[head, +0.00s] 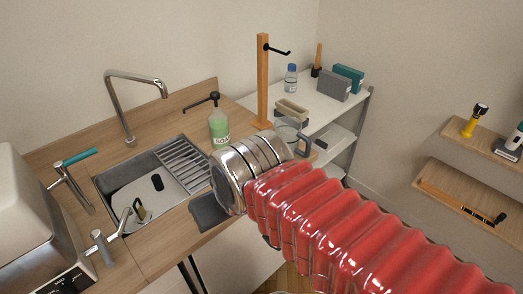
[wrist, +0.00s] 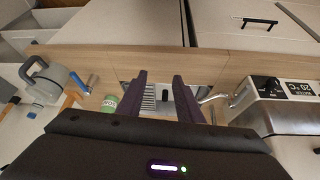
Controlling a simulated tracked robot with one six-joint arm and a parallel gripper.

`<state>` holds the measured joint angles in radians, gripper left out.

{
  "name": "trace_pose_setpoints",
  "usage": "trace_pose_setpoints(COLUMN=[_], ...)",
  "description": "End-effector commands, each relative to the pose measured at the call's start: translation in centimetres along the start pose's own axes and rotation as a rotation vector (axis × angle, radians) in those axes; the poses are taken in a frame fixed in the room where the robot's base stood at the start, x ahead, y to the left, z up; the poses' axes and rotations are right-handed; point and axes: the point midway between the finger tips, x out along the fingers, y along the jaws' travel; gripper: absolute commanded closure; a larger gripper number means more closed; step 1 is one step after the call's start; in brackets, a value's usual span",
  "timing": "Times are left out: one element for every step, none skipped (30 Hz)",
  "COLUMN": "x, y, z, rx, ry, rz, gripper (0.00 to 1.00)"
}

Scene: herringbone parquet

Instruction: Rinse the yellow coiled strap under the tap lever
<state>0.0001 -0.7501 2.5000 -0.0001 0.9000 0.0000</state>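The tap lever with a teal handle (head: 80,157) stands at the left of the sink (head: 112,192) in the head view. A tall curved steel spout (head: 122,100) rises behind the sink. The ribbed drainer (wrist: 148,98) shows beyond the fingers.
A green soap bottle (head: 219,128) and a wooden post with a hook (head: 263,80) stand behind my arm. A clear jug (head: 288,131) is close beside my arm. A steel-and-white appliance (head: 30,215) fills the left. Wall shelves (head: 450,190) are at the right.

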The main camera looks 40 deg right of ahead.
Motion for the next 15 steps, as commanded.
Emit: trace_pose_setpoints(x=[0.0,0.0,0.0,0.0,-0.1,-0.1,-0.1,-0.2,-0.2,-0.2,-0.3,-0.4,-0.4,-0.5,-0.5], y=[0.0,0.0,0.0,0.0,0.1,0.1,0.2,0.3,0.5,0.7,0.9,1.6,1.9,2.2,2.7], z=[0.0,0.0,0.0,-0.1,-0.1,-0.3,-0.4,-0.6,-0.9,-1.2,-1.6,-2.1,-2.6,-3.1,-3.8], rx=[0.0,0.0,0.0,0.0,-0.001,-0.002,-0.003,-0.005,-0.008,-0.011,-0.014,-0.017,-0.02,-0.025,-0.032], ry=[0.0,0.0,0.0,-0.001,-0.001,-0.003,-0.005,-0.009,-0.016,-0.022,-0.028,-0.038,-0.046,-0.057,-0.071], rz=[0.0,0.0,0.0,0.0,0.001,0.003,0.005,0.007,0.011,0.015,0.019,0.027,0.032,0.038,0.046], gripper=[0.67,0.67,0.67,0.67,0.67,0.67,0.67,0.67,0.67,0.67,0.67,0.67,0.67,0.67,0.67])
